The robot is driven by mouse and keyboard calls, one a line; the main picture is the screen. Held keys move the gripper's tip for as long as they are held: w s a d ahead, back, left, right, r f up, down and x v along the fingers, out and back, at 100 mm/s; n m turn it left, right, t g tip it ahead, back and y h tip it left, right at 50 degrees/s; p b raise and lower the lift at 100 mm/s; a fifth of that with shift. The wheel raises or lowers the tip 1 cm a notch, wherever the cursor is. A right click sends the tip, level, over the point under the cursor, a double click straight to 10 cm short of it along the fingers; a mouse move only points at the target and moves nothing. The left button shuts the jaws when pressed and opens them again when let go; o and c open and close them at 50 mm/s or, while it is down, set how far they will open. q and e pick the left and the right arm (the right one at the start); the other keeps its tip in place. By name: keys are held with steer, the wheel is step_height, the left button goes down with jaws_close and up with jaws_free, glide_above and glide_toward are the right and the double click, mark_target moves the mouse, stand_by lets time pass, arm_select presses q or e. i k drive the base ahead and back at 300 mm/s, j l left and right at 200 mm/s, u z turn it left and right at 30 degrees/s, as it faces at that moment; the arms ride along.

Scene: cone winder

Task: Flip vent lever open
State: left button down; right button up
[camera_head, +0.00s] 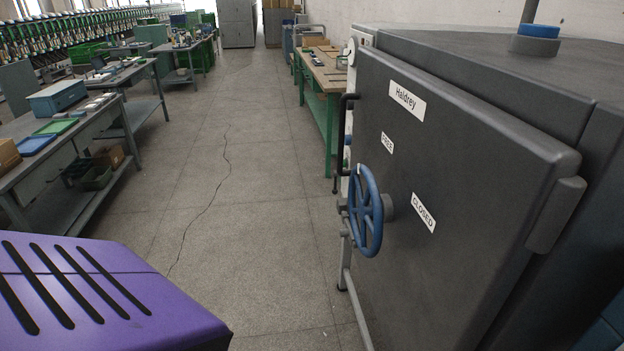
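A large dark grey cabinet (455,165) with a shut door fills the right side of the head view. Its door bears a blue handwheel (366,210), with a label reading CLOSED (423,212) to the right of it. A black bar handle (344,135) stands at the door's left edge. A blue-and-grey collar (537,38) with an upright pipe sits on the cabinet's top. I cannot tell which part, if any, is the vent lever. Neither of my grippers is in view.
A green-legged workbench (325,75) stands beyond the cabinet. Grey tables (85,120) with trays and boxes line the left side. Between them the cracked concrete floor (240,190) is clear. A white label (407,101) marks the cabinet door.

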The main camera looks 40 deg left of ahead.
mark_target(334, 191)
steer(key=i+j, duration=0.2)
steer(key=j, duration=0.25)
steer(key=i+j+u, duration=0.15)
steer(key=j, duration=0.35)
steer(key=i+j, duration=0.25)
steer(key=j, duration=0.2)
steer(key=i+j+u, duration=0.15)
steer(key=j, duration=0.3)
steer(key=i+j, duration=0.3)
steer(key=i+j+u, duration=0.15)
steer(key=j, duration=0.35)
steer(key=i, duration=0.1)
